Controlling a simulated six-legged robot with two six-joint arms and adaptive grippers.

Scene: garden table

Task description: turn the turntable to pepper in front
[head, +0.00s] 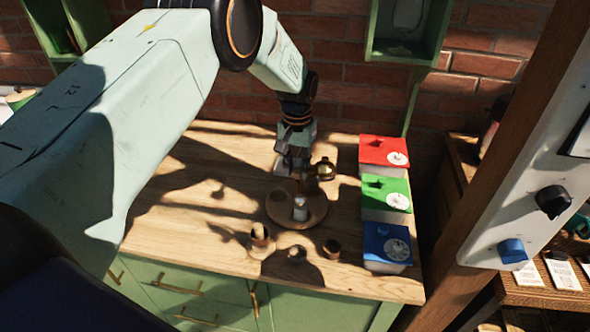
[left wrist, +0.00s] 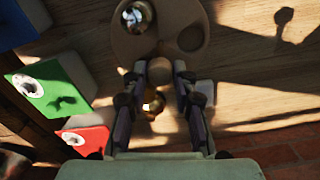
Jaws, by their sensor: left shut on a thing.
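The round wooden turntable (head: 283,217) lies flat on the table, and its tan disc also shows in the left wrist view (left wrist: 160,42). A small white, metal-topped container (head: 300,208) stands on it; in the left wrist view it shows as a shiny round top (left wrist: 137,16). I cannot read which spice it is. My left gripper (head: 300,177) points down at the turntable's far edge. In the left wrist view its fingertips (left wrist: 161,68) meet the rim, and it is shut on the turntable there. The exact contact is partly hidden. My right gripper is not in view.
A brass-and-glass pot (head: 324,169) stands close beside my left gripper. Red (head: 378,147), green (head: 380,190) and blue (head: 381,237) lidded boxes line the right side. Small brown cups (head: 260,236) (head: 332,248) stand near the front. The table's left part is clear.

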